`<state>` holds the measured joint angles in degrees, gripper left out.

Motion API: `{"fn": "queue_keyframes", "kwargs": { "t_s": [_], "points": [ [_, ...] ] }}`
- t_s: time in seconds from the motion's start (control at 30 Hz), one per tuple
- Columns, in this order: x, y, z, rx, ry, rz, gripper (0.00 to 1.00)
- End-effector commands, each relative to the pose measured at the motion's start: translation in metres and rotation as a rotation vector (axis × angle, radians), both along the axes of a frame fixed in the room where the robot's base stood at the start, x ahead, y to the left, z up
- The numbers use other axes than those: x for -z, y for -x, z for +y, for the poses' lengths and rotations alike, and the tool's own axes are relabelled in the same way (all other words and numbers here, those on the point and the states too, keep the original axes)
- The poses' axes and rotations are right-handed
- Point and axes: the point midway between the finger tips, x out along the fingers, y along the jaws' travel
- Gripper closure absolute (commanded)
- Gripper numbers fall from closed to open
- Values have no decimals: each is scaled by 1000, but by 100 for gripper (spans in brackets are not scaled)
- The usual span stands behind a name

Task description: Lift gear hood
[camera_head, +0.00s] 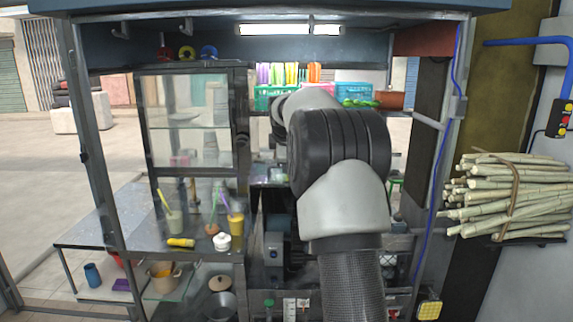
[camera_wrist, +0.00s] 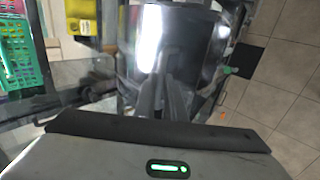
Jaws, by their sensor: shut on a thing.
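The gear hood (camera_wrist: 195,50) is a dark, shiny, rounded metal cover that fills the upper middle of the wrist view, with a bright reflection on its left part. My gripper (camera_wrist: 165,84) shows there as two narrow dark fingers close together against the hood's near side, shut on it. The exact spot they grip is too dark and blurred to make out. In the head view my own arm covers the middle of the stall and hides the hood and my gripper.
In the wrist view a green basket (camera_wrist: 20,50) and a yellow box (camera_wrist: 85,24) lie left, with tiled floor right. Sugarcane stalks (camera_head: 510,195) lie bundled at right.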

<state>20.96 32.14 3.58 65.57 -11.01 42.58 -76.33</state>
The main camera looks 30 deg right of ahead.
Motion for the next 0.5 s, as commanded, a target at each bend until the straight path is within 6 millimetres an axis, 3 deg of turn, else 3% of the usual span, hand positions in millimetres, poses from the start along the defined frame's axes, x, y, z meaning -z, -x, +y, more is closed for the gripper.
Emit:
{"fn": "queue_keyframes", "kwargs": {
  "t_s": [0.13, 0.17, 0.23, 0.5],
  "points": [
    [-1, -2, -2, -3, 7, -9, 100],
    [-1, -2, -2, -2, 7, -9, 85],
    [-1, -2, -2, -2, 6, -8, 73],
    [-2, -2, -1, -1, 4, -8, 71]
  ]
}}
